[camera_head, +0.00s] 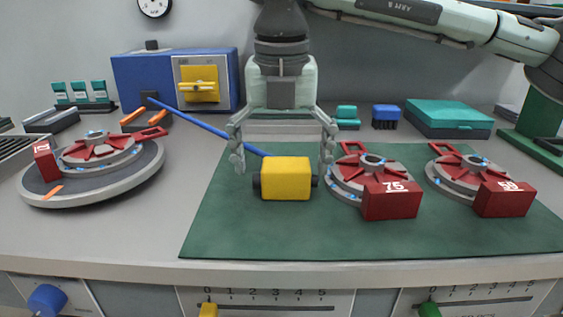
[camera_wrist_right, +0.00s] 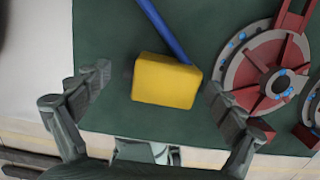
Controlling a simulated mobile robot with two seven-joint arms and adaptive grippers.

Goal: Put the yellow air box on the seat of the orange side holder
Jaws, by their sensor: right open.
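The yellow air box (camera_head: 286,178) lies on the green mat, with dark round ends at its sides. It also shows in the right wrist view (camera_wrist_right: 166,81). A blue rod (camera_head: 205,127) runs from the back left to behind the box; I cannot tell whether they are joined. My right gripper (camera_head: 283,158) is open and empty, its fingers to either side of the box and apart from it. It shows in the right wrist view too (camera_wrist_right: 158,84). An orange holder-like piece (camera_head: 133,116) stands at the back left, partly hidden by the rod. My left gripper is not in view.
The green mat (camera_head: 220,235) also bears two red-and-grey discs with red blocks, the nearer (camera_head: 390,199) close right of the box. A grey turntable (camera_head: 120,187) with another disc stands left. A blue cabinet (camera_head: 140,80) stands behind. The mat's front is clear.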

